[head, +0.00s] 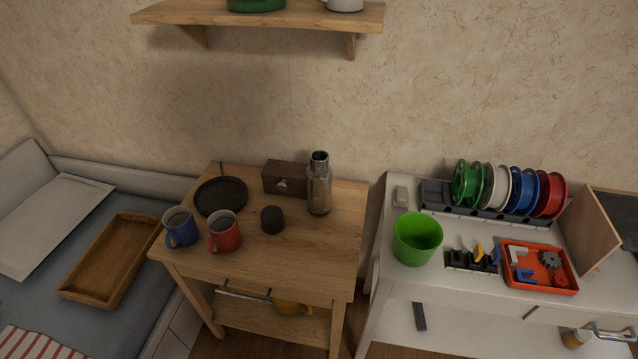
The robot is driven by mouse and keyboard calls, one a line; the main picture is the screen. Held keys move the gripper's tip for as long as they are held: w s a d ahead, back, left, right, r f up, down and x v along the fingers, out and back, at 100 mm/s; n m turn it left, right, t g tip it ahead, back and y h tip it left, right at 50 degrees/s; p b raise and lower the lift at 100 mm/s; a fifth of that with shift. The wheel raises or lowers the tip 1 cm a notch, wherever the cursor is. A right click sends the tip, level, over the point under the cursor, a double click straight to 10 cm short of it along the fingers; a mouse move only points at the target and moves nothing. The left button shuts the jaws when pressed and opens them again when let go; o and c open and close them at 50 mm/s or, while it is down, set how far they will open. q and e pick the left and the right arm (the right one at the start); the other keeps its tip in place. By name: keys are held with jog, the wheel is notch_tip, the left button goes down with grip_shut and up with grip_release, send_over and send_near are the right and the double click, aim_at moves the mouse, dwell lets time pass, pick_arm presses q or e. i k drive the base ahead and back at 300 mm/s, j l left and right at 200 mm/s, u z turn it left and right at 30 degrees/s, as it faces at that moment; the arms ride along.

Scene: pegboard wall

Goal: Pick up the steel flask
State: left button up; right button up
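The steel flask (319,188) stands upright near the back right of the small wooden table (345,215). It is a grey metal cylinder with a narrower neck, and its top looks open. A dark brown box (285,177) with a round light spot on its front is close to its left. Neither of my grippers shows in the head view.
A dark round pan (221,196), a blue mug (181,229), a red mug (224,233) and a dark round lid-like piece (272,219) share the table. A shelf (270,14) hangs above. A white desk with a green bin (417,238) is at right. The table's front right is clear.

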aim_at(319, 173)
jog(key=l+z, duration=0.25)
jog(key=l, duration=1.3)
